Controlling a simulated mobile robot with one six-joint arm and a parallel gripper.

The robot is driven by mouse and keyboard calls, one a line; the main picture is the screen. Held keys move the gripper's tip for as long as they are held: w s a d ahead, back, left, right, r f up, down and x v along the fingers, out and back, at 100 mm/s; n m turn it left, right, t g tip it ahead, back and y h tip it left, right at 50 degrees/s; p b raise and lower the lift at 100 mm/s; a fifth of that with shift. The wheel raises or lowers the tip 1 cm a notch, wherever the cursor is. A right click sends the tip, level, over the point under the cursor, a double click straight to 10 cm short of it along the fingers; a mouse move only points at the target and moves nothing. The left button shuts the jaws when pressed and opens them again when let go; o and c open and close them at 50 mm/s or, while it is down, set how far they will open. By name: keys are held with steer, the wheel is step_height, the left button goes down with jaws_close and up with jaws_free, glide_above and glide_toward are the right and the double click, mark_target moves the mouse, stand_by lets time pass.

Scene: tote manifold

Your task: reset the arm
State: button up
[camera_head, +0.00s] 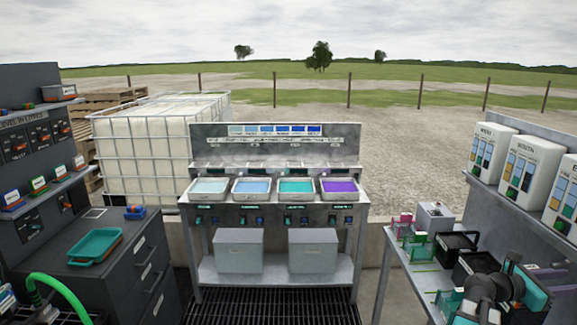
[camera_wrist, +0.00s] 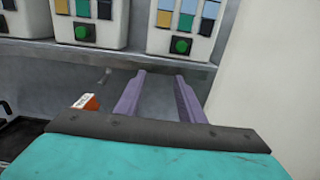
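My gripper (camera_wrist: 158,96) shows in the wrist view as a teal body with two purple fingers. The fingers stand apart with only grey surface visible between them, so it is open and empty. It points towards the white dispenser units at the back of the right-hand bench. In the head view, my dark and teal arm is at the lower right, over that bench; its fingers are hard to make out there.
White dispensers (camera_head: 530,165) line the right bench (camera_head: 404,285). Black bins (camera_head: 456,243) stand near my arm. A small orange-and-white object (camera_wrist: 86,102) lies left of the fingers. A central stand (camera_head: 275,270) holds several trays of coloured liquid. A teal tray (camera_head: 95,246) sits on the left cabinet.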

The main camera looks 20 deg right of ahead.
steer(key=w+a+f+n+t+y+b, duration=0.1)
steer(key=w+a+f+n+t+b, duration=0.15)
steer(key=w+a+f, duration=0.55)
steer(key=w+a+f+n+t+b, duration=0.1)
steer(key=w+a+f+n+t, duration=0.3)
steer(key=w+f, duration=0.6)
steer(key=w+a+f+m+y+b, duration=0.1)
steer(key=a+f+y+b, duration=0.1)
steer(key=a+f, duration=0.85)
steer(key=w+a+f+m+y+b, duration=0.1)
steer(key=a+f+y, duration=0.2)
steer(key=a+f, duration=0.75)
steer(key=s+a+f+m+g+y+b, duration=0.25)
steer(key=s+a+f, duration=0.35)
steer(key=a+f, duration=0.45)
steer(key=s+a+f+m+g+y+b, duration=0.1)
steer(key=s+a+f+m+y, duration=0.2)
steer(key=s+a+f, duration=0.75)
steer(key=s+a+f+m+g+y, duration=0.2)
steer(key=s+a+f+m+y, duration=0.1)
steer(key=a+m, duration=0.3)
steer(key=s+a+f+m+g+y, duration=0.2)
steer(key=s+a+f+m+y, duration=0.1)
steer(key=m, duration=0.5)
steer(key=shift+s+a+f, duration=0.8)
steer(key=shift+a+f, duration=0.3)
steer(key=shift+a, duration=0.75)
